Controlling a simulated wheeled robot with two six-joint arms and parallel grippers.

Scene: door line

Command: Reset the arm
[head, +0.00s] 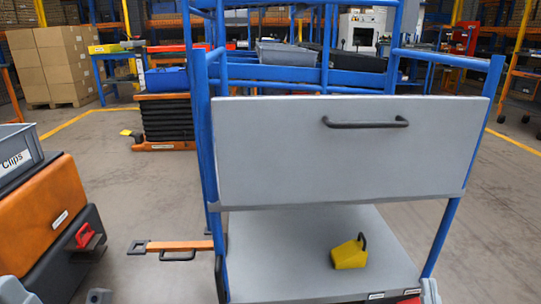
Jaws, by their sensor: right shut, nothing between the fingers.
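My right gripper (430,292) shows only as a small pale part at the bottom edge, by the right front corner of the cart's lower shelf. It is shut and empty; its fingertips are hard to make out. Pale grey parts of mine show at the bottom left corner, but I see no left gripper there. A blue-framed cart (203,130) stands in front of me. Its upright grey panel (270,160) has a black bar handle (365,123), with no gripper on it.
A yellow block (349,254) with a black handle sits on the cart's grey lower shelf (270,265). An orange and black unit (40,215) carrying a grey "Clips" bin (20,160) stands close left. An orange bar (180,246) lies between. Floor behind is partly clear.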

